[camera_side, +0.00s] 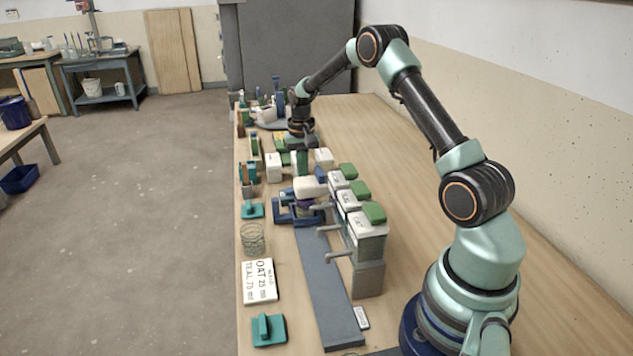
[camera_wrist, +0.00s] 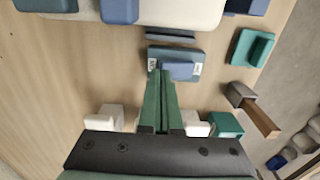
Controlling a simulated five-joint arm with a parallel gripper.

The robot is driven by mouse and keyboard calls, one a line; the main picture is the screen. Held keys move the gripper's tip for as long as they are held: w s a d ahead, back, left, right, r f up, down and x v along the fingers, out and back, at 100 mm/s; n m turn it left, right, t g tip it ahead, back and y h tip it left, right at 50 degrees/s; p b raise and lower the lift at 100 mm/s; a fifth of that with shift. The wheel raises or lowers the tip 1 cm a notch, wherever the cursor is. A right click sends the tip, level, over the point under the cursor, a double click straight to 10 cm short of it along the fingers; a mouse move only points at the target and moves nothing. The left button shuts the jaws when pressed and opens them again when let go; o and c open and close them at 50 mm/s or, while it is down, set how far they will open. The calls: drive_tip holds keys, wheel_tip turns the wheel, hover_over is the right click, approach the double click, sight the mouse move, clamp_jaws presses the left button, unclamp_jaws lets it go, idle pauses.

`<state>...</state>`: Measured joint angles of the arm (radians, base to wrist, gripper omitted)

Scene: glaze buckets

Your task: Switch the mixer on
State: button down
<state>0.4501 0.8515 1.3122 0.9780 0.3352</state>
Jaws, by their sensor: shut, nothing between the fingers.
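A blue-grey switch plate (camera_wrist: 183,54) lies on the table in the wrist view. It has a raised blue rocker (camera_wrist: 177,70) with a small pale label on each side, too small to read. My gripper (camera_wrist: 161,74) has its green fingers together and empty, with the tips over or close to the left part of the rocker; I cannot tell if they touch. In the side view my gripper (camera_side: 302,170) points down between two white blocks, and the switch cannot be made out. A pale base with blue parts (camera_wrist: 185,14), possibly the mixer's, lies beyond the switch.
White blocks (camera_wrist: 104,118) and a teal block (camera_wrist: 226,124) stand near my fingers. A grey holder with a brown stick (camera_wrist: 255,110) is at right. In the side view, white dispensers with green tops (camera_side: 374,212) stand nearer; bare table lies right.

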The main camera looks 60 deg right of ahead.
drive_tip(key=shift+f, duration=0.65)
drive_tip(key=shift+r, duration=3.55)
